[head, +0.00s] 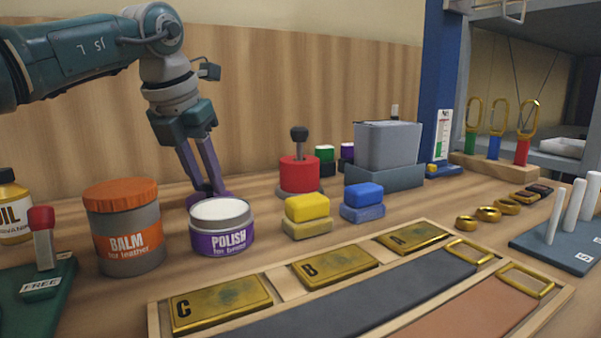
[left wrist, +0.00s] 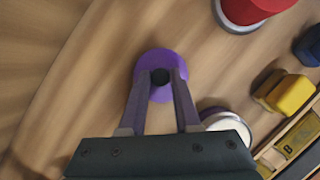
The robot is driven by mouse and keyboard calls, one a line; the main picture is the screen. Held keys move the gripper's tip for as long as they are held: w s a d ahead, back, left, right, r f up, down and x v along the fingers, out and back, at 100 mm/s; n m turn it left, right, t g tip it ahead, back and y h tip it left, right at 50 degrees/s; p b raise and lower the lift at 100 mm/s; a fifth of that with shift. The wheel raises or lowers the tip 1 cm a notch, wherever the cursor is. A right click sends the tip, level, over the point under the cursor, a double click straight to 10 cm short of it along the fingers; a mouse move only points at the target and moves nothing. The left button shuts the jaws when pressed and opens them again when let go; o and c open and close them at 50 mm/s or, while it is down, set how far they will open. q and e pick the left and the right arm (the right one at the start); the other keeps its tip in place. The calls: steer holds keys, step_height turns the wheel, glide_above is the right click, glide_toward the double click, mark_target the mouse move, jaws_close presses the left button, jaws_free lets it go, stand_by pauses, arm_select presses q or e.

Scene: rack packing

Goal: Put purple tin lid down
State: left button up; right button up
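The purple tin lid (left wrist: 148,62) is a round disc with a dark knob in the left wrist view. It also shows in the head view (head: 196,200), partly hidden behind the polish tin (head: 222,243), a purple-labelled tin with a pale open top. My left gripper (head: 208,188) points down, its fingertips on either side of the lid's knob, seemingly closed on it. The lid is at or close to the table top; whether it touches the wood I cannot tell. My right gripper is not in view.
An orange-lidded balm tin (head: 126,245) stands to the left of the polish tin. Yellow (head: 307,207) and blue (head: 363,195) blocks and a red tin (head: 299,174) stand to the right. A lettered wooden tray (head: 285,285) lies in front. Bare wood surrounds much of the lid.

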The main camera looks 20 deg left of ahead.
arm_select(q)
steer(key=o, duration=0.4)
steer(key=shift+c, duration=0.2)
steer(key=shift+r, duration=0.55)
steer(key=p+v, duration=0.1)
steer(key=v, duration=1)
steer(key=shift+p, duration=0.3)
steer(key=shift+s+d+r, duration=0.1)
steer(key=shift+r, duration=0.05)
